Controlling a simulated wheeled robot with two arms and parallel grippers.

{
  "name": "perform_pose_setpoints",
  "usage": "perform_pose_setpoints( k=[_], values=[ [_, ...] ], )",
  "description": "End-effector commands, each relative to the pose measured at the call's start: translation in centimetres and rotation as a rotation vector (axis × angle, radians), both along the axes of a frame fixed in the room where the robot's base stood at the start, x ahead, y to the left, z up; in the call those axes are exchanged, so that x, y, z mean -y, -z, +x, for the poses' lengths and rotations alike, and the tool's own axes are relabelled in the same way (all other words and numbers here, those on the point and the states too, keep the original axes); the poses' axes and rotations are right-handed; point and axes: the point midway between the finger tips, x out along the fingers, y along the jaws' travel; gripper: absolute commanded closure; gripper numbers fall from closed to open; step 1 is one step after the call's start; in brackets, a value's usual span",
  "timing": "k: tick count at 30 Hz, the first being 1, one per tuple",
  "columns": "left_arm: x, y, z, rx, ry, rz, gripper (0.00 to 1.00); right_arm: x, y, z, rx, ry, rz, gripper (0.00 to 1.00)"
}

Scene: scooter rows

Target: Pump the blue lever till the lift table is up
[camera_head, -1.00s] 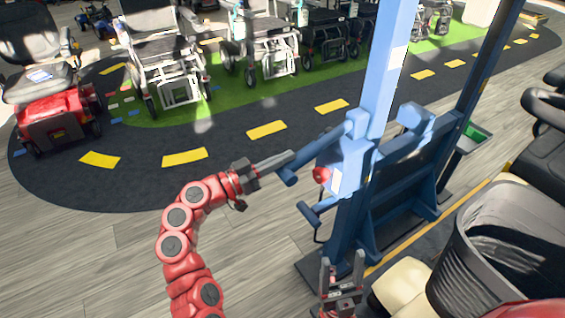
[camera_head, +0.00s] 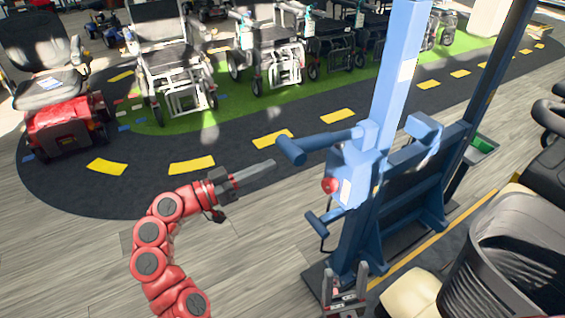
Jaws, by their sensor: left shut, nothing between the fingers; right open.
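The blue lever (camera_head: 328,140) juts out left from the blue lift's post (camera_head: 392,85), close to level, with a thick grip at its free end. My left gripper (camera_head: 274,163) is shut and empty. Its tips show just left of and a little below the lever's grip, apart from it in the picture. My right gripper (camera_head: 345,272) is open and empty at the bottom, in front of the lift's foot. A blue frame (camera_head: 405,185) stands behind the post; I cannot tell which part is the lift table.
A red knob (camera_head: 330,185) and a lower blue handle (camera_head: 322,224) sit below the lever. A black seat (camera_head: 515,250) crowds the lower right. Wheelchairs (camera_head: 172,65) and a red scooter (camera_head: 62,125) line the back. The floor left of the lift is clear.

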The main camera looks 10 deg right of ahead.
Motion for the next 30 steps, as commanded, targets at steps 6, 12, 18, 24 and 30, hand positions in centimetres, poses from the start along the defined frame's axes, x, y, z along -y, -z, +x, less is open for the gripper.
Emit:
perform_pose_setpoints(
  k=[6, 12, 18, 24, 30],
  values=[
    [-3.0, 0.1, -0.9, 0.001, -0.004, -0.002, 1.00, 0.0, 0.0, 0.0, 0.000, 0.000, 0.000, 0.36],
    [-3.6, 0.1, -1.2, 0.003, -0.002, -0.003, 1.00, 0.0, 0.0, 0.0, 0.000, 0.000, 0.000, 0.36],
    [-3.6, 0.1, -1.2, 0.004, -0.002, -0.003, 1.00, 0.0, 0.0, 0.0, 0.000, 0.000, 0.000, 0.36],
    [-3.5, 0.1, -1.2, 0.004, -0.002, -0.003, 1.00, 0.0, 0.0, 0.0, 0.000, 0.000, 0.000, 0.36],
    [-3.7, 0.0, -0.6, -0.020, -0.028, -0.011, 1.00, 0.0, -0.6, 0.2, -0.008, -0.007, -0.006, 0.63]
  ],
)
